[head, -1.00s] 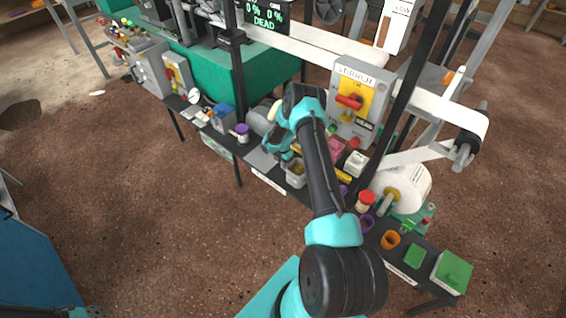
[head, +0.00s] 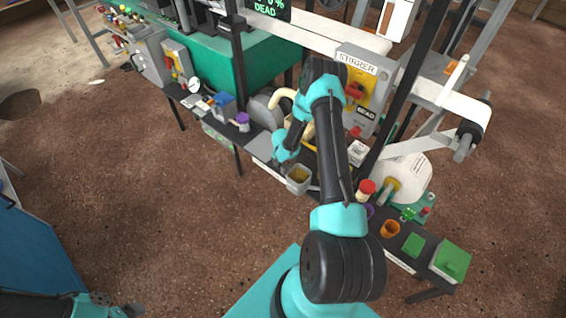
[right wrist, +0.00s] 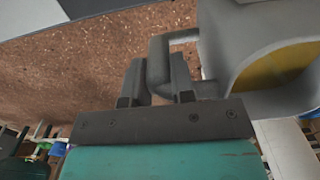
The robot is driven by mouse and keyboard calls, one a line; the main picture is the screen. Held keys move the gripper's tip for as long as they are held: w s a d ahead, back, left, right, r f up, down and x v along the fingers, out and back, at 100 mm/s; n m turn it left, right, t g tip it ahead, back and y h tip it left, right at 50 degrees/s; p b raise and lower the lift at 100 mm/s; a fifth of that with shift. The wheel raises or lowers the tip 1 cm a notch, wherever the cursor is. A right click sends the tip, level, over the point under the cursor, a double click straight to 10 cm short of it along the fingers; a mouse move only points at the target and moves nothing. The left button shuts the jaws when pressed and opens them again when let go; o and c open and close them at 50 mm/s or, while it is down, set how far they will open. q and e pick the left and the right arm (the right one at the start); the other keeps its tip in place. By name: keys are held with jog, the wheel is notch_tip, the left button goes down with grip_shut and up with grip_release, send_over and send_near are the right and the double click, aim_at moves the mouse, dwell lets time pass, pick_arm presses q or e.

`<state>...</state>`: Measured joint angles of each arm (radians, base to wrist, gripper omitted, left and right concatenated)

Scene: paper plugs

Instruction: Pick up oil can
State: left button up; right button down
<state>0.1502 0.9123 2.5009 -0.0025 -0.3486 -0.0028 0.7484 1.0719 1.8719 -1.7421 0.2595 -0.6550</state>
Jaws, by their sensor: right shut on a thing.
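The oil can is a grey, open-topped cup (head: 298,180) with a yellow inside and a side handle. My right gripper (head: 287,160) is at its back left in the head view. In the right wrist view, its two fingers (right wrist: 158,70) are closed around the handle of the can (right wrist: 225,50). The can appears at the front edge of the narrow dark bench (head: 405,255), seemingly raised off it. Part of my left arm and gripper (head: 128,310) shows at the bottom left, with its fingers too cut off to read.
A stirrer panel (head: 354,90) stands behind my right arm. A red-capped bottle (head: 366,190), an orange cup (head: 390,229) and a green box (head: 451,262) stand to the right. A purple-topped jar (head: 242,122) is to the left. The floor in front of the bench is open.

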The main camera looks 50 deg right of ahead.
jog(key=shift+s+a+r, duration=0.2)
jog(key=shift+s+a, duration=1.15)
jog(key=shift+a, duration=0.2)
jog(key=w+a+r+m, duration=0.7)
jog(key=w+a+m, duration=0.2)
jog(key=w+a, duration=0.25)
jog(key=w+a+r+m, duration=0.2)
jog(key=a+r+m, duration=0.2)
jog(key=a, duration=0.5)
jog(key=w+a+r+m, duration=0.2)
jog(key=a+r+m, duration=0.2)
jog(key=a, duration=0.5)
jog(key=shift+w+a+r+m, duration=0.25)
jog(key=shift+r+m, duration=0.05)
jog(key=shift+m, duration=0.5)
